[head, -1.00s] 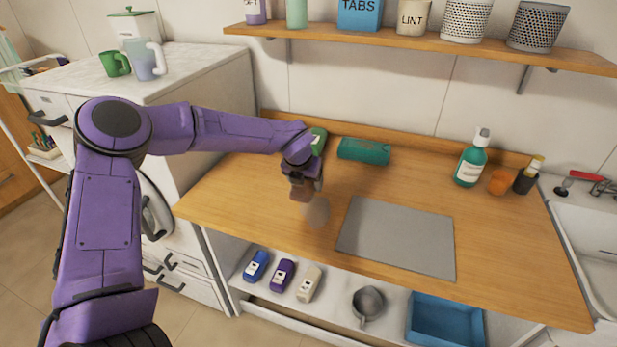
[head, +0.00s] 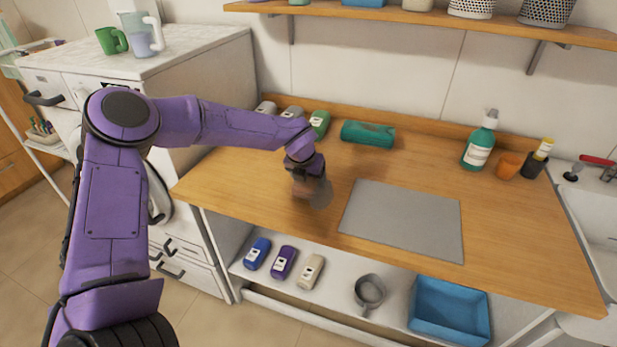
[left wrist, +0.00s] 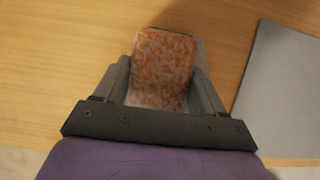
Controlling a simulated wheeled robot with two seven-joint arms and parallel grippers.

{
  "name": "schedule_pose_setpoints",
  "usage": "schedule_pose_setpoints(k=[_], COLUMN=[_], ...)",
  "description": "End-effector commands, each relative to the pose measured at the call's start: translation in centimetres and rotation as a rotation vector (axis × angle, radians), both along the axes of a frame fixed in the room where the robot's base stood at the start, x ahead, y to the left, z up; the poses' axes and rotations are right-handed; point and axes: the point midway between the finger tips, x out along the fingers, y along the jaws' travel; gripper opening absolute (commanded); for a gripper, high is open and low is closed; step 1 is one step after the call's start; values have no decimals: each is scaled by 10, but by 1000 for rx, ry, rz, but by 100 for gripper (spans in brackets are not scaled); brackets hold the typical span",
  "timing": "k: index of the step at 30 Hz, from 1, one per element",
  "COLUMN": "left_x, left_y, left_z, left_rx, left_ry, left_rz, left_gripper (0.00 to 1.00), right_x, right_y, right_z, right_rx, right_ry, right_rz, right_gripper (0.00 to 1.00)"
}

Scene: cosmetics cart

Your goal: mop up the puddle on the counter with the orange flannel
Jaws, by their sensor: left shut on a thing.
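The orange flannel (left wrist: 162,65), with a pale mottled pattern, sits between the two fingers of my left gripper (left wrist: 160,98) in the left wrist view. My left gripper (head: 308,190) is shut on it, low at the wooden counter (head: 250,175). The puddle (head: 321,196) is a greyish patch on the counter in the head view. The gripper overlaps its left part, so some of the puddle is hidden. Whether the flannel touches the counter is hard to tell. My right gripper is in neither view.
A grey mat (head: 402,220) lies just right of the puddle. A green pump bottle (head: 479,145) and an orange cup (head: 508,166) stand at the right, near the sink. The counter left of the gripper is clear.

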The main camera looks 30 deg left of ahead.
Motion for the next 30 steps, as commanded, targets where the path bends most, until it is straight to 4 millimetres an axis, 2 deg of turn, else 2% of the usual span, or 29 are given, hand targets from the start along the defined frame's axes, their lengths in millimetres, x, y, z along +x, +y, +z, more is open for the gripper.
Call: schedule_pose_setpoints(k=[30], left_x=[1], left_y=[-3], left_z=[-10], left_rx=[0], left_ry=[0], left_rz=[0], left_gripper=[46], right_x=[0], right_y=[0], right_z=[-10], right_rx=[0], right_ry=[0], right_rz=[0], right_gripper=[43])
